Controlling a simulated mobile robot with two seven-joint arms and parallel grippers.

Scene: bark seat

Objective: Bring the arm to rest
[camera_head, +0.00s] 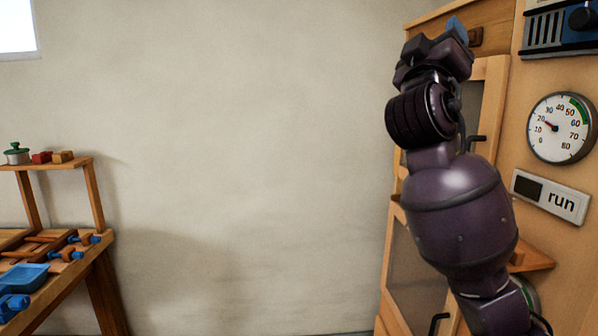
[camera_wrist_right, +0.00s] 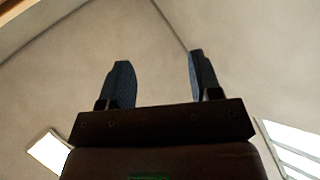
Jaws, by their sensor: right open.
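My right arm rises along the right side of the head view, bent, with the dark right gripper (camera_head: 456,30) at its top. A blue fingertip shows there, in front of the upper part of a wooden cabinet. In the right wrist view the two blue fingers of the right gripper (camera_wrist_right: 163,82) stand well apart with nothing between them. My left gripper is in neither view.
The wooden cabinet (camera_head: 408,270) with dark handles stands behind my right arm. A panel beside it carries a round dial (camera_head: 561,128) and a "run" sign (camera_head: 550,196). A wooden bench (camera_head: 85,270) with tools stands at the left. Open space and plain wall lie between.

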